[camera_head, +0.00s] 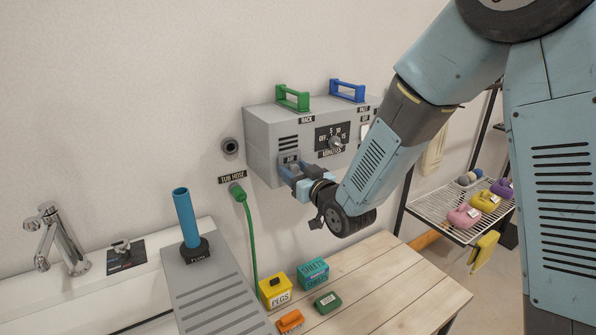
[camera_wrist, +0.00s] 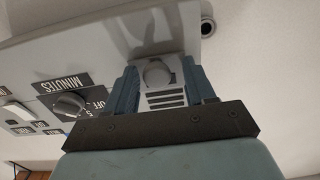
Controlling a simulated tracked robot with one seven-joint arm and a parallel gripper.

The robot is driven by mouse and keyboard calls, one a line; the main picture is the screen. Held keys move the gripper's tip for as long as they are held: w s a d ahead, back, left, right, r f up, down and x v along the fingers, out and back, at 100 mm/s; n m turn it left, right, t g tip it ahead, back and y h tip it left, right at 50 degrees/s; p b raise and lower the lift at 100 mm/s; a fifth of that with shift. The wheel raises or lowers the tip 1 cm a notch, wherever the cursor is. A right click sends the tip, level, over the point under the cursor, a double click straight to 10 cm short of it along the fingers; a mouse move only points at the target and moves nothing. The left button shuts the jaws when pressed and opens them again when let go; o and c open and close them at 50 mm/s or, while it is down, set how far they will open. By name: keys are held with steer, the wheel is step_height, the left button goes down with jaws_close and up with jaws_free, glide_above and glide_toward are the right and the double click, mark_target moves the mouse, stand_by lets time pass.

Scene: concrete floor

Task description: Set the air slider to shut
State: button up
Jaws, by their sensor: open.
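The grey wall unit (camera_head: 262,140) carries the air slider low on its front, under a few dark vent slots (camera_head: 289,143) and a small AIR label (camera_head: 290,159). In the head view my gripper (camera_head: 288,173) is at the slider and hides most of it. In the wrist view the slider's pale rounded knob (camera_wrist: 157,74) sits between the two blue fingers of my gripper (camera_wrist: 159,64), with vent slots (camera_wrist: 166,100) beside it. The fingers stand apart on either side of the knob. I cannot tell whether either finger touches it.
The unit also has a minutes dial (camera_head: 336,141), a green handle (camera_head: 292,97) and a blue handle (camera_head: 347,91). A green hose (camera_head: 249,225) hangs at the left. Below are a wooden table (camera_head: 400,285) with small boxes and a grey board with a blue tube (camera_head: 185,215).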

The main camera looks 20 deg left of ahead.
steer(key=shift+w+d, duration=0.1)
steer(key=shift+c, duration=0.4)
steer(key=shift+d, duration=0.1)
jaws_close()
